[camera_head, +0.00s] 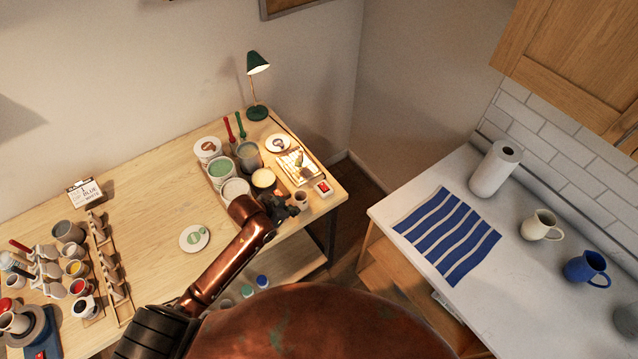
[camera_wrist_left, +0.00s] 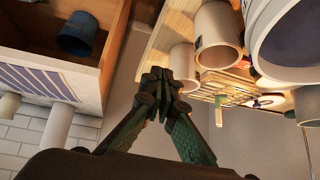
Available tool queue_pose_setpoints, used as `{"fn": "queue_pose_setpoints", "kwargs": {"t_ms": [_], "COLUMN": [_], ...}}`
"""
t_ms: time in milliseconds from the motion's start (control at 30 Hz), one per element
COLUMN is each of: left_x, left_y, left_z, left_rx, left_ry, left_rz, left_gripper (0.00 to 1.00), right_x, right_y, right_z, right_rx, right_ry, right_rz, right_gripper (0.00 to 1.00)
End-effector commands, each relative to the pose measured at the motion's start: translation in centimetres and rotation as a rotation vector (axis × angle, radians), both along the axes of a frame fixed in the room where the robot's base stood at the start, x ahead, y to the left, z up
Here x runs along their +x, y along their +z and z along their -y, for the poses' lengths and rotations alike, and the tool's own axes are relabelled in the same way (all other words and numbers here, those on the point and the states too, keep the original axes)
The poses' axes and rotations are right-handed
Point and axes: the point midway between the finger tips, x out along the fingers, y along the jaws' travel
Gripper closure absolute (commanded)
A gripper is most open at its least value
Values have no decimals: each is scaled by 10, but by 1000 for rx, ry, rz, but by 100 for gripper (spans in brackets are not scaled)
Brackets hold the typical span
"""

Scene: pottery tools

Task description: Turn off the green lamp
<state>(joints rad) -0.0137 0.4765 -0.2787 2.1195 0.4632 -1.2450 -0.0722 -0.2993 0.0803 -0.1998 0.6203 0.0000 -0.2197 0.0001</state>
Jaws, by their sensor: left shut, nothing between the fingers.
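The green lamp (camera_head: 257,64) stands at the back right of the wooden table, on a round green base (camera_head: 257,112). The inside of its shade looks bright, so it appears lit. A small white box with a red top (camera_head: 323,188), which looks like a switch, sits at the table's right edge. My left gripper (camera_head: 287,209) is near the table's front right edge, left of and in front of that box. Its fingers (camera_wrist_left: 160,76) are shut and empty in the left wrist view. I cannot make out the lamp there. My right gripper is not in view.
A small cup (camera_head: 301,199) stands between my left gripper and the box. Jars, including one of green glaze (camera_head: 220,169), stand behind the gripper. A gap separates the wooden table from the white counter (camera_head: 400,215) with a striped cloth (camera_head: 447,235).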

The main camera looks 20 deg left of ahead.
Motion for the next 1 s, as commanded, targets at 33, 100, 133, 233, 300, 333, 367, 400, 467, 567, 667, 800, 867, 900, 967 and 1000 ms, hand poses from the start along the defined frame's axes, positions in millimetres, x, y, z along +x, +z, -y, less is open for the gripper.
{"fn": "queue_pose_setpoints", "kwargs": {"t_ms": [33,100,133,233,300,333,367,400,467,567,667,800,867,900,967,1000], "left_x": [24,52,62,88,98,101,103,105,106,105,105,107,110,113,119,123], "left_y": [13,27,33,49,57,58,60,61,62,62,62,59,55,52,46,41], "left_z": [1,5,6,7,7,7,8,8,8,8,8,10,11,14,17,20], "left_rx": [5,1,-1,-7,-10,-11,-13,-15,-16,-17,-16,-17,-17,-17,-17,-17], "left_ry": [-31,-70,-83,-114,-125,-127,-129,-131,-132,-131,-131,-131,-130,-130,-130,-129], "left_rz": [30,62,75,104,117,119,122,124,125,125,125,124,123,123,123,123], "left_gripper": [100,100,100,100,100,100,100,100,100,100,100,100,100,100,100,100], "right_x": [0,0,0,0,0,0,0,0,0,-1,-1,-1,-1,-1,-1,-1], "right_y": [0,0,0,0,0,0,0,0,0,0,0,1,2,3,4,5], "right_z": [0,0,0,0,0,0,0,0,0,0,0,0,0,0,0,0], "right_rx": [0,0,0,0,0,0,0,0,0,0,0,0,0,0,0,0], "right_ry": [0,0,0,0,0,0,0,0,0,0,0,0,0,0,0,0], "right_rz": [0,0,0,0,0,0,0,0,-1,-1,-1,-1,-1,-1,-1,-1], "right_gripper": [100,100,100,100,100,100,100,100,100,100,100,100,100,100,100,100]}}
